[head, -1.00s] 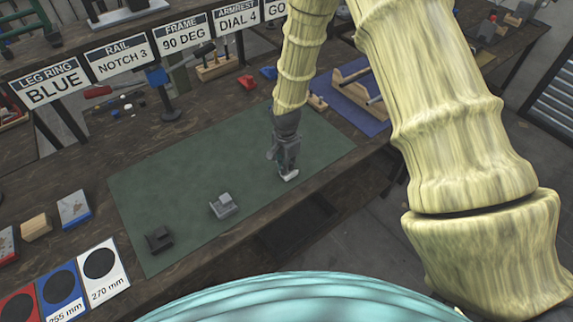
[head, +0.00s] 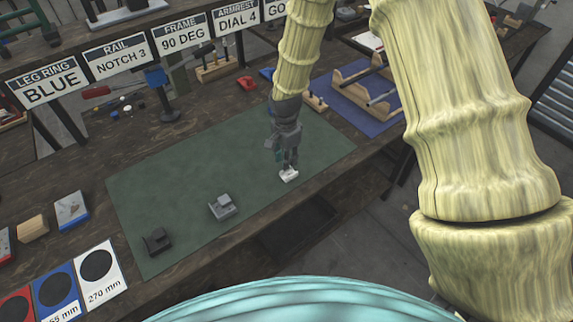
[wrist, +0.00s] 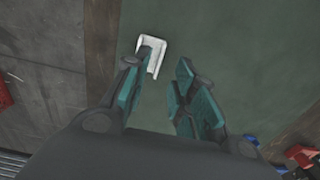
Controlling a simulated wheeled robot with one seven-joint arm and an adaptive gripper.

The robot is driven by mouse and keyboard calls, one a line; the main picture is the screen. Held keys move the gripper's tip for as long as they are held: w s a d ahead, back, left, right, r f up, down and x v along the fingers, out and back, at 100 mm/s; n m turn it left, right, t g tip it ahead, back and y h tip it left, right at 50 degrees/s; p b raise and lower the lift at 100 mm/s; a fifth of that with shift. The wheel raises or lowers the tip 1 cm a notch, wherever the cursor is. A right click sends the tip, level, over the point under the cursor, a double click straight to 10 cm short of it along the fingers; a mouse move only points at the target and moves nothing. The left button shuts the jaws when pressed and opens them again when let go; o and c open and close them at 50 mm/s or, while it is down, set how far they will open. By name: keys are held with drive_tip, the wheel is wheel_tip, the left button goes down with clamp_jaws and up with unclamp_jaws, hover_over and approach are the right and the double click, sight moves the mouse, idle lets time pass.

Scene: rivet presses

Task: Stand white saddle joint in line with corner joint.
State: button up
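The white saddle joint (head: 289,174) sits on the green mat (head: 190,165) near its front right edge. It also shows in the wrist view (wrist: 155,43) as a pale U-shaped block. A grey joint (head: 222,206) and a dark joint (head: 157,241) lie to its left, in a slanting row; I cannot tell for certain which is the corner joint. My gripper (head: 287,163) is just above and behind the white joint. In the wrist view its fingers (wrist: 163,62) are apart with nothing between them; the left finger covers part of the white joint.
Size cards (head: 100,273) lie at the front left, with blocks (head: 33,228) behind them. A blue mat with a wooden frame (head: 360,85) is at the right back. Sign cards stand along the back. The mat's middle is clear.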

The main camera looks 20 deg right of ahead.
wheel_tip(320, 180, up, 8)
drive_tip(key=b, duration=0.2)
drive_tip(key=shift+f, duration=0.15)
idle(0.6)
